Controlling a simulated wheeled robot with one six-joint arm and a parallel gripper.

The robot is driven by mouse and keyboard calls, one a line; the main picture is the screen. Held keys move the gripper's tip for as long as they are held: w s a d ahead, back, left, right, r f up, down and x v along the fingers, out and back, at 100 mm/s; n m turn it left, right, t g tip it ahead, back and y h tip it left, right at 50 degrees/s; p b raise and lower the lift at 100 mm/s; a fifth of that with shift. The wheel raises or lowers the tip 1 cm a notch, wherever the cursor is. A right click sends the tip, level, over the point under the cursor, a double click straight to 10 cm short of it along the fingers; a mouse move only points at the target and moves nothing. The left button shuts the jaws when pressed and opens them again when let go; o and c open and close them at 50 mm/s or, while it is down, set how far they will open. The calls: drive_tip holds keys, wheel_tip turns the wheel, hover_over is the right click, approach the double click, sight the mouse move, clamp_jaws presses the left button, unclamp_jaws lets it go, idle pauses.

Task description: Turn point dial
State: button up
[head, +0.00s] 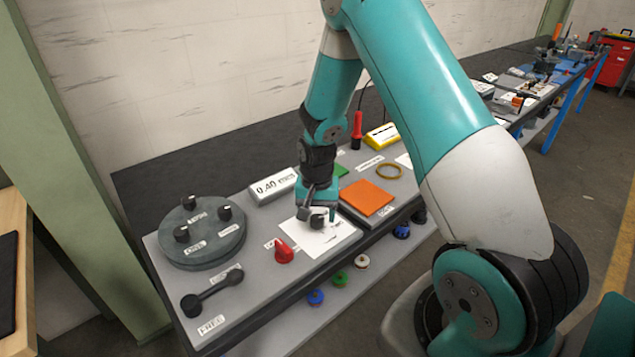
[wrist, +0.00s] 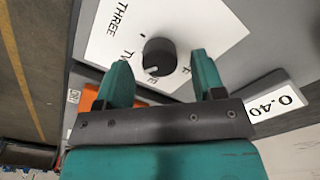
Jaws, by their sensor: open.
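The point dial is a round black knob (wrist: 158,55) on a white card (wrist: 112,32). In the wrist view the card's label THREE is readable, and another label starting with TW is partly hidden by a finger. A pale pointer mark on the knob faces the bottom of the wrist view. My gripper (wrist: 160,58) is open, with a finger on each side of the knob in that view; there are visible gaps and no clear contact. In the head view my gripper (head: 318,208) is over the white card (head: 322,240), and the knob is partly hidden there.
A red pointed knob (head: 283,251) stands left of the card. An orange pad (head: 367,197) lies to its right, and a 0.40 label block (head: 273,186) behind. A grey round plate with black knobs (head: 203,232) and a black lever (head: 212,291) are further left.

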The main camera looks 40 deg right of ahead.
sight(317, 218)
wheel_tip(317, 218, up, 16)
drive_tip(key=b, duration=0.1)
drive_tip(key=shift+f+b, duration=0.15)
drive_tip(key=shift+b, duration=0.15)
drive_tip(key=s+a+r+n+y, duration=0.1)
drive_tip(key=s+a+r+n, duration=0.3)
drive_tip(key=a, duration=0.4)
drive_tip(key=s+a+r+n+y, duration=0.1)
drive_tip(key=s+a+r+n, duration=0.1)
drive_tip(key=s+a+n, duration=0.35)
drive_tip(key=s+a+r+n+y, duration=0.2)
drive_tip(key=s+a+n, duration=0.4)
drive_tip(key=s+a, duration=0.3)
drive_tip(key=s, duration=0.3)
drive_tip(key=shift+s+r, duration=0.2)
drive_tip(key=shift+s, duration=0.2)
drive_tip(key=shift+d, duration=0.1)
